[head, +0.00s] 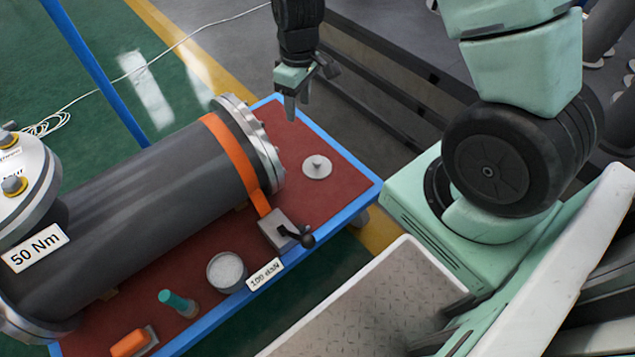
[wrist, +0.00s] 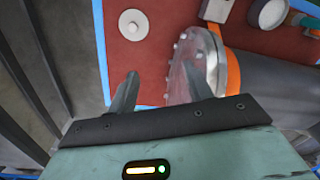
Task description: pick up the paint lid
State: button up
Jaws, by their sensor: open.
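The paint lid (head: 317,167) is a small pale grey disc with a raised knob in its middle. It lies flat on the red table top, right of the flanged end of the dark shell in the head view. It also shows in the wrist view as a round disc (wrist: 133,24) near the top. My gripper (head: 297,106) hangs above the far end of the table in the head view, apart from the lid. In the wrist view my gripper (wrist: 155,85) has its two fingers spread, with nothing between them.
The flanged shell (head: 150,190) with an orange strap (head: 232,155) fills much of the blue-edged table (head: 335,207). A clamp with a black lever (head: 290,235), a grey-white tub (head: 227,271), a teal-capped item (head: 178,302) and an orange block (head: 131,343) line the near side. Bare red surface surrounds the lid.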

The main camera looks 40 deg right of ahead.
jog(key=b, duration=0.4)
send_over(317, 160)
notch_tip(317, 160, down, 10)
jog(key=shift+h, duration=0.3)
jog(key=f+b, duration=0.1)
jog(key=f, duration=0.2)
jog(key=f+b, duration=0.2)
jog(key=f, duration=0.2)
jog(key=f+b, duration=0.2)
jog(key=f, duration=0.1)
jog(key=shift+s+a+f, duration=0.1)
jog(key=shift+s+f, duration=0.15)
jog(key=f+b, duration=0.2)
jog(key=f, duration=0.1)
jog(key=f+b, duration=0.2)
jog(key=f, duration=0.1)
jog(key=shift+w+f, duration=0.2)
jog(key=shift+f, duration=0.05)
jog(key=shift+r, duration=0.1)
jog(key=c, duration=1.1)
